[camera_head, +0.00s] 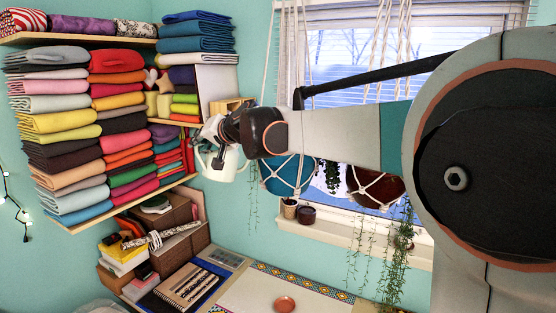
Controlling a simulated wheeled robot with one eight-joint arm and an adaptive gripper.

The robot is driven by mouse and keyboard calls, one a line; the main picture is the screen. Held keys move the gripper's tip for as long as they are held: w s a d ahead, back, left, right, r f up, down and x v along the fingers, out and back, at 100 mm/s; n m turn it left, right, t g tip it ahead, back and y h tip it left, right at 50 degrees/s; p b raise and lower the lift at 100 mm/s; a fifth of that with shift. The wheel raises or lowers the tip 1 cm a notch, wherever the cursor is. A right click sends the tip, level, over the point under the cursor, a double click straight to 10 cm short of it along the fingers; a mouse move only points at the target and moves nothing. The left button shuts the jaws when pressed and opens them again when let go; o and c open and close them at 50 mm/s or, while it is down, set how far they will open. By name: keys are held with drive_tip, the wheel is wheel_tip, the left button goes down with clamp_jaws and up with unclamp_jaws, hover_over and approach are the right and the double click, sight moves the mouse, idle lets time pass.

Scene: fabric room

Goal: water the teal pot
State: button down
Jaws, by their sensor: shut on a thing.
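My gripper (213,133) is at the end of my arm, which reaches in from the right. It is shut on a white watering can (222,166), which hangs below it. The teal pot (288,176) hangs in a white cord net in front of the window, just right of the can, partly below my arm. In the picture a narrow gap lies between can and pot; the true distance is hard to tell. My arm hides the upper part of the teal pot. The can's spout is not clear.
A dark red-brown pot (374,186) hangs right of the teal one, with trailing plants around. Small pots (290,208) stand on the window sill (325,230). Shelves of folded fabric (60,122) fill the left wall. A table (255,292) with a terracotta saucer (285,304) is below.

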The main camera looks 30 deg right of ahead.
sight(196, 151)
drive_tip(key=shift+a+f, duration=0.3)
drive_tip(key=shift+f, duration=0.25)
drive_tip(key=shift+d, duration=0.2)
drive_tip(key=shift+f, duration=0.1)
drive_tip(key=shift+s+a+f+n+b, duration=0.2)
drive_tip(key=shift+a+f+n+b, duration=0.2)
drive_tip(key=shift+a+f, duration=0.4)
drive_tip(key=shift+f, duration=0.1)
drive_tip(key=s+a+f+n+h+b, duration=0.1)
drive_tip(key=a+f+n+b, duration=0.1)
drive_tip(key=a+f+b, duration=0.1)
drive_tip(key=shift+s+a+f+t+b, duration=0.35)
drive_tip(key=shift+a+f, duration=0.55)
drive_tip(key=shift+f, duration=0.35)
idle(0.6)
